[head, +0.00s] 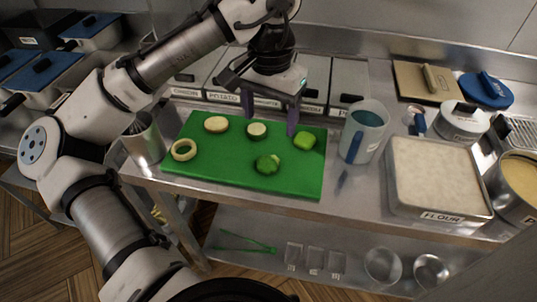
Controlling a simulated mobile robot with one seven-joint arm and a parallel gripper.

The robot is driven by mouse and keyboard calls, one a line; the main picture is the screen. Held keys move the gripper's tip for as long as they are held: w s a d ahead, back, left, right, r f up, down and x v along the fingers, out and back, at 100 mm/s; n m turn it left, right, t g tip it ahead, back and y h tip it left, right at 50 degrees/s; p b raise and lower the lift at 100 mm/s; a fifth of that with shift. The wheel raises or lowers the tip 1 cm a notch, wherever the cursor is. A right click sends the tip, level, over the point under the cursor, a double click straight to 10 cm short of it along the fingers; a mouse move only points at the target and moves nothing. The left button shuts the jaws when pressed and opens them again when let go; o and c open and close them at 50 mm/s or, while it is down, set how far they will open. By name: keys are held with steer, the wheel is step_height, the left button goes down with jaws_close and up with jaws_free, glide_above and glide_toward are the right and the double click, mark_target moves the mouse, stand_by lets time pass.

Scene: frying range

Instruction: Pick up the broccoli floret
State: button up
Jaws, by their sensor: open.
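The broccoli floret (267,164) is a dark green piece with a paler spot, lying on the green cutting board (215,185) near the board's front middle. My gripper (270,115) is open and empty, its two purple-grey fingers pointing down above the rear part of the board. It is behind the floret in the picture. A round zucchini slice (257,131) shows between the fingers, and whether they touch anything there I cannot tell. A bright green pepper piece (304,141) lies just right of the right finger.
A pale slice (216,124) and an onion ring (184,150) lie on the board's left. A metal container (145,138) stands left of the board, a blue-handled jug (363,130) right, then a flour tray (438,173). Labelled bins (347,83) line the back. The board's front right is clear.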

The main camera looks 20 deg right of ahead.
glide_above(268, 160)
steer(key=f, duration=0.7)
steer(key=shift+s+p, duration=0.2)
steer(key=shift+p, duration=0.1)
steer(key=shift+w+f+p, duration=0.15)
steer(key=shift+f+p, duration=0.2)
steer(key=shift+f, duration=1.05)
steer(key=shift+w+f+p, duration=0.1)
steer(key=shift+f+p, duration=0.25)
steer(key=shift+f, duration=1.05)
steer(key=c, duration=0.8)
